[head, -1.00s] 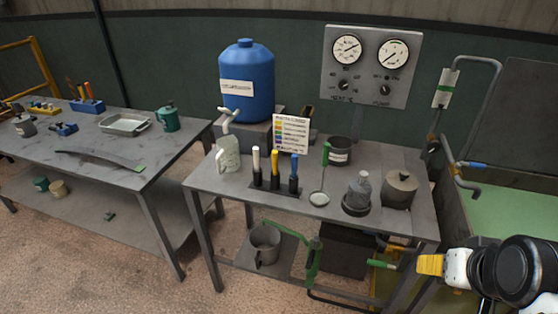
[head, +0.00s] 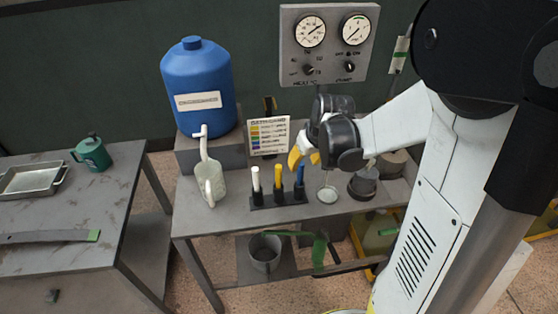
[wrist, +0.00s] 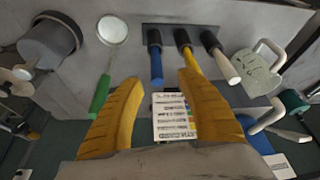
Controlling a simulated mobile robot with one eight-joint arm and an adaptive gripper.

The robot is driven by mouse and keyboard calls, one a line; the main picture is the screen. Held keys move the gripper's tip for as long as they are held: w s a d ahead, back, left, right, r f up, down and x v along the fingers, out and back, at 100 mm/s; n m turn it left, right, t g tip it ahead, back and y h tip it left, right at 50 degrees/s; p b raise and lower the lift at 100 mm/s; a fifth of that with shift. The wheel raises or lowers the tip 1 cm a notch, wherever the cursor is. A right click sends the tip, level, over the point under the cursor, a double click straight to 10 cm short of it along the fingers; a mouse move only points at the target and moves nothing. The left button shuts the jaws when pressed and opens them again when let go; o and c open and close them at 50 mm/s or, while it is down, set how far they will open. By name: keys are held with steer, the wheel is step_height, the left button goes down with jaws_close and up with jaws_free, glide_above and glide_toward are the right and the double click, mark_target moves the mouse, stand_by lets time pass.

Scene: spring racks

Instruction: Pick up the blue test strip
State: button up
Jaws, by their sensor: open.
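The blue test strip (head: 300,176) stands upright in the black holder (head: 278,200), at the right end beside the yellow strip (head: 277,178) and the white strip (head: 255,180). In the wrist view the blue strip (wrist: 156,66) shows beyond and between the two yellow fingers, with its dark end in the holder. My gripper (head: 301,157) is open and empty, just above and behind the blue strip in the head view. It also shows in the wrist view (wrist: 157,82) with its fingers spread. I cannot tell that either finger touches the strip.
The table front is clear.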

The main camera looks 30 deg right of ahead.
mark_target(302, 169)
steer(key=shift+x, duration=0.95)
steer(key=x, duration=0.2)
steer(key=b+x, duration=0.1)
steer(key=x, duration=0.1)
steer(key=b+x, duration=0.1)
steer(key=x, duration=0.1)
steer(key=shift+s+d+f, duration=0.15)
steer(key=shift+s+d, duration=0.05)
steer(key=shift+d, duration=0.15)
jaws_close()
